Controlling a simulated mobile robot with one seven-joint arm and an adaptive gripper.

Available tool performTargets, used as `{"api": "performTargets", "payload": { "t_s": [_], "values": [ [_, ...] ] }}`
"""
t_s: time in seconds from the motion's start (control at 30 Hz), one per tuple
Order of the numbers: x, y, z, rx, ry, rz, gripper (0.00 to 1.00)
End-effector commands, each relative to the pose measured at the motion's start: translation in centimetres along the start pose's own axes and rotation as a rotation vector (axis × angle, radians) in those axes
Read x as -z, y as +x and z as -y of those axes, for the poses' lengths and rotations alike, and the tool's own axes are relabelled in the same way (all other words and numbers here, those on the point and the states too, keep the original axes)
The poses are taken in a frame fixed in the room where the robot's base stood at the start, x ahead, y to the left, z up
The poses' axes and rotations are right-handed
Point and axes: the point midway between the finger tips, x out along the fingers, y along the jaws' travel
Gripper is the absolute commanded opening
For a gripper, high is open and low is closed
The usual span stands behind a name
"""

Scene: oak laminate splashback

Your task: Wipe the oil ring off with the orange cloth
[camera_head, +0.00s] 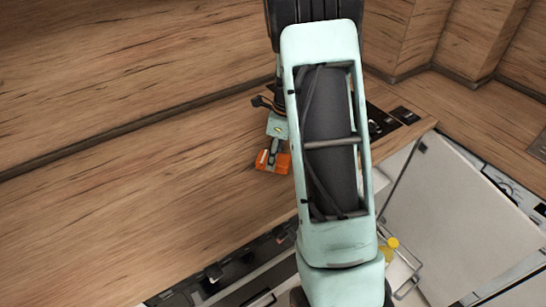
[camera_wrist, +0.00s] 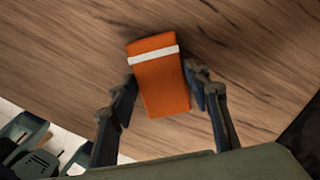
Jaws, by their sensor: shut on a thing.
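The orange cloth (camera_head: 266,160) is a folded block with a white stripe (camera_wrist: 153,55). In the head view it is over the wooden counter (camera_head: 150,220), near the middle. My gripper (camera_head: 277,143) is shut on it. In the wrist view my gripper (camera_wrist: 161,88) has one dark finger along each side of the cloth, and the striped end points away from the palm. The cloth looks low over the wood, but I cannot tell whether it touches. I cannot make out the oil ring in either view; my arm and the cloth hide part of the counter.
A wooden splashback (camera_head: 110,70) rises behind the counter. A dark panel (camera_head: 381,121) lies on the counter right of my arm. The front edge has dark fittings below it. A yellow object (camera_head: 391,243) is at the lower right. The counter left of the cloth is clear.

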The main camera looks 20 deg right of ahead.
Motion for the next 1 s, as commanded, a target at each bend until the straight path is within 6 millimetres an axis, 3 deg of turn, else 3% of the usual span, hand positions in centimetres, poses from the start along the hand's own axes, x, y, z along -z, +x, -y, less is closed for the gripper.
{"api": "performTargets", "payload": {
  "t_s": [0.23, 1.0],
  "values": [
    [0.0, 0.0, 0.3, 0.0, 0.0, 0.0, 0.25],
    [0.0, 0.1, -3.1, -0.005, 0.0, 0.0, 0.25]
  ]
}}
